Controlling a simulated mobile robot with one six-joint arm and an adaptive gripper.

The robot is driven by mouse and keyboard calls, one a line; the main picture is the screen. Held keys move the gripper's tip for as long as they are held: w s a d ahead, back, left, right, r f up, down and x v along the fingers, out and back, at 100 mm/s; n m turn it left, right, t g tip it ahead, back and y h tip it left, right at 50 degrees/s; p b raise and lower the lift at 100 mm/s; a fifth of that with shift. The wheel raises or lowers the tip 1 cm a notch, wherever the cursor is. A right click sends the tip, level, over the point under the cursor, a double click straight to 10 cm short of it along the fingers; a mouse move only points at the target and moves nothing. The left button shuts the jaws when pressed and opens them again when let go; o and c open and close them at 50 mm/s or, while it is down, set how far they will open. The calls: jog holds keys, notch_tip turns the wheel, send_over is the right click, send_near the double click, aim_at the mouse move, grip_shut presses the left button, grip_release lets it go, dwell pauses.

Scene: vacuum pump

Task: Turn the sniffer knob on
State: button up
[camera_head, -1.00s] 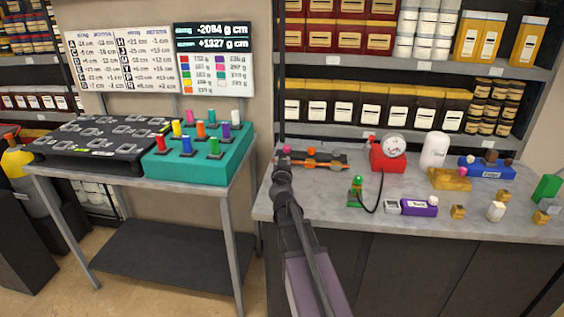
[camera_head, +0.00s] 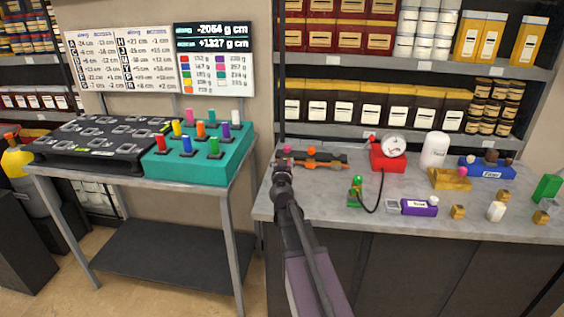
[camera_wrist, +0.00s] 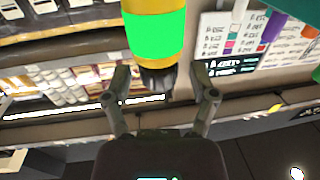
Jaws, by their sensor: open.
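My gripper (camera_head: 281,172) is over the left end of the grey bench in the head view, in front of the black and orange device (camera_head: 312,158) with a pink knob (camera_head: 287,149). In the wrist view my gripper (camera_wrist: 158,74) has its two fingers spread apart. A yellow cylinder with a bright green band (camera_wrist: 155,35) and a dark lower end shows between and beyond the fingers; I cannot tell if it touches them. No label I can read names the sniffer, so I cannot tell which knob is its own.
On the grey bench (camera_head: 330,205) stand a red box with a dial gauge (camera_head: 388,158), a small green device (camera_head: 356,193) with a black cable, a purple box (camera_head: 419,208), a blue box (camera_head: 487,169) and a white jar (camera_head: 435,150). A teal block (camera_head: 205,165) with coloured pegs is at left.

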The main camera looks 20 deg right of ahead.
jog(key=v, duration=0.7)
dwell(0.6)
jog(key=s+a+f+g+y+p, duration=0.1)
jog(key=s+a+f+g+p, duration=0.55)
jog(key=s+g, duration=0.4)
jog(key=s+a+f+n+g+y+p, duration=0.1)
jog(key=s+a+n+g+y, duration=0.1)
jog(key=a, duration=0.4)
jog(key=s+a+f+n+g+y+p, duration=0.1)
jog(key=s+a+n+g+y+p, duration=0.1)
jog(key=s+a, duration=0.5)
jog(key=n+g+y, duration=0.1)
jog(key=y, duration=0.1)
jog(key=shift+a+g+y, duration=0.25)
jog(key=shift+g+y, duration=0.1)
jog(key=shift+y, duration=0.05)
